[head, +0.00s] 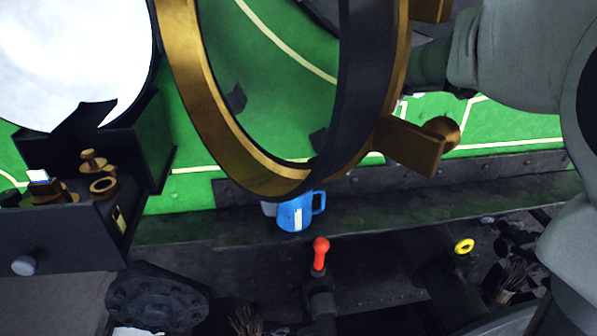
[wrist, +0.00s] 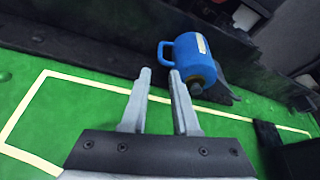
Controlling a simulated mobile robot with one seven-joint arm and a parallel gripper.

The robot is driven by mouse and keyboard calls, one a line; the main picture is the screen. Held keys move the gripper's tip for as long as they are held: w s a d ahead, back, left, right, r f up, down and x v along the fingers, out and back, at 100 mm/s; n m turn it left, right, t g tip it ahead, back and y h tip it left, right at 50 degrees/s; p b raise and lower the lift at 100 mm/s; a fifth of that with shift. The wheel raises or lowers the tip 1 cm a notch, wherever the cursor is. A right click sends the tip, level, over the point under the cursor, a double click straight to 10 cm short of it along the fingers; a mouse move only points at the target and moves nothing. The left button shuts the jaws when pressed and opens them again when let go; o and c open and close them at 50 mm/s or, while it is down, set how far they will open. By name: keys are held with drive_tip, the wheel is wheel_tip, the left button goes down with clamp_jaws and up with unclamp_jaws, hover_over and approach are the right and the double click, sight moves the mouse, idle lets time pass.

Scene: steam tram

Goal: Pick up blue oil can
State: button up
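The blue oil can (head: 296,213) stands on a dark ledge below the large brass ring in the head view. It has a handle on its right side and a pale label on its front; its top is hidden behind the ring. In the wrist view the blue oil can (wrist: 190,57) lies beyond my gripper's fingertips, a little to the right of them, with its handle to the left. My gripper (wrist: 160,74) is open, with nothing between its two grey fingers. The gripper is not clearly visible in the head view.
The large brass ring (head: 225,117) hangs in front of the ledge. A red-knobbed lever (head: 320,254) rises in front of the can, with a yellow ring (head: 464,246) to the right. A dark box with brass fittings (head: 62,232) stands at left. Green lined panelling (head: 505,125) backs the ledge.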

sight(324, 200)
drive_tip(key=b+x, duration=0.3)
drive_tip(key=x, duration=1.1)
drive_tip(key=shift+f, duration=0.1)
clamp_jaws()
idle(0.9)
